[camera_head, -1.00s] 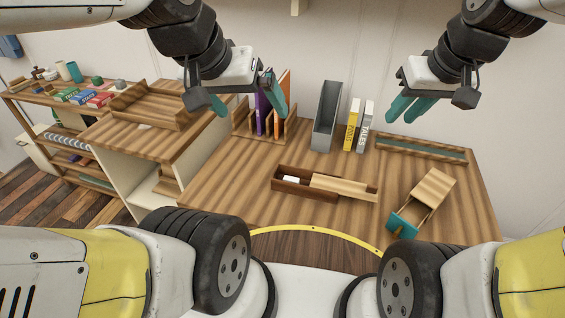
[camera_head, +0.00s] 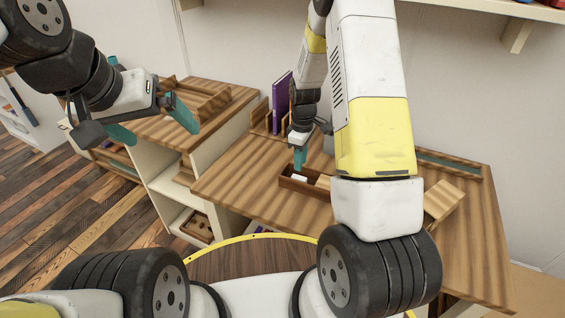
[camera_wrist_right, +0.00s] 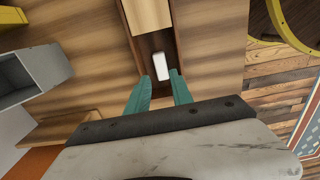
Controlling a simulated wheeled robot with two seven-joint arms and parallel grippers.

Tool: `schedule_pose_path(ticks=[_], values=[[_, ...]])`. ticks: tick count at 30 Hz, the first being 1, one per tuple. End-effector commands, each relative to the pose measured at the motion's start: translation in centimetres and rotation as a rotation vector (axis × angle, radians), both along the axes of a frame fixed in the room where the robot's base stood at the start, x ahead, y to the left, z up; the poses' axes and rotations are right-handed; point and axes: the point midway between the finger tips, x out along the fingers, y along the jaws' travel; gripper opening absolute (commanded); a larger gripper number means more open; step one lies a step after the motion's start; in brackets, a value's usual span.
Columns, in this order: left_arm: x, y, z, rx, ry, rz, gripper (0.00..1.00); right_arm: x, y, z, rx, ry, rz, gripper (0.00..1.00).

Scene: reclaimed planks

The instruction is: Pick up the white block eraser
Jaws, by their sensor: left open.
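The white block eraser (camera_head: 299,179) lies in the open end of a dark wooden box (camera_head: 291,187) on the table. It also shows in the right wrist view (camera_wrist_right: 159,66), just ahead of and between my right fingertips. My right gripper (camera_head: 300,160) points down over the box's open end. In the right wrist view its teal fingers (camera_wrist_right: 160,90) are apart with nothing between them. My left gripper (camera_head: 152,124) is open and empty, raised at the left, in front of the side cabinet. My right arm hides part of the box and table.
A light sliding lid (camera_wrist_right: 148,14) covers part of the box. A purple book (camera_head: 281,103) stands in a wooden rack behind the right gripper. A grey holder (camera_wrist_right: 30,72) is beside the box. A light wooden block-like piece (camera_head: 442,200) lies at the right.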

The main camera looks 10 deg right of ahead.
Motion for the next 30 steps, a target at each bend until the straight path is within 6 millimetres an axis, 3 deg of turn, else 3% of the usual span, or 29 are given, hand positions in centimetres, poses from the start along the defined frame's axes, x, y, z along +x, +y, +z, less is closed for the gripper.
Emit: schedule_pose_path(ticks=[15, 23, 24, 28, 30], values=[[0.0, 0.0, 0.0, 0.000, 0.000, 0.000, 1.00, -0.1, 0.3, -6.6, 0.000, 0.002, -0.003, 0.27], [0.0, 0.0, 0.0, 0.000, 0.000, 0.000, 1.00, -0.1, 0.3, -7.0, 0.001, 0.001, -0.002, 0.27], [0.0, 0.0, 0.0, 0.000, 0.000, 0.000, 1.00, -0.1, 0.3, -7.0, 0.001, 0.001, -0.003, 0.25], [0.0, 0.0, 0.0, 0.000, 0.000, 0.000, 1.00, -0.1, 0.3, -7.0, 0.001, 0.001, -0.003, 0.00], [0.0, 0.0, 0.0, 0.000, 0.000, 0.000, 1.00, -0.1, 0.3, -7.0, 0.001, 0.001, -0.003, 0.00]])
